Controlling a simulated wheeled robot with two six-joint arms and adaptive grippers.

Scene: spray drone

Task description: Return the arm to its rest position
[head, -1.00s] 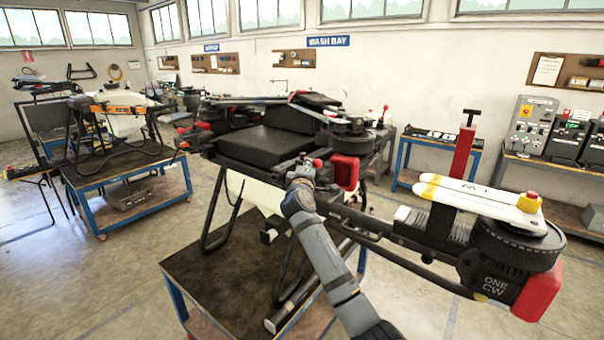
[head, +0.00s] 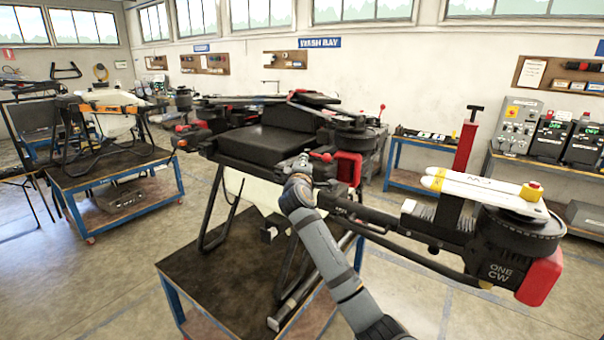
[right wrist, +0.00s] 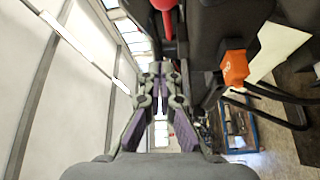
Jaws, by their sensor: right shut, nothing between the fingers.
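My right arm (head: 335,265) reaches up from the bottom of the head view, in front of the spray drone (head: 275,140). My right gripper (head: 301,160) is shut and empty beside the drone's near arm joint, close to a small red-knobbed lever (head: 322,157). Whether it touches the drone cannot be told. In the right wrist view the closed fingers (right wrist: 160,72) point up the picture, with a red knob (right wrist: 163,5) beyond them and dark drone parts to the right. My left gripper is not in view.
The drone stands on a blue-framed work table (head: 190,265). Its long arm with a motor (head: 515,240) and folded white propeller (head: 480,187) extends right, close to my forearm. Another drone stands on a cart (head: 110,170) at left. Floor between the tables is clear.

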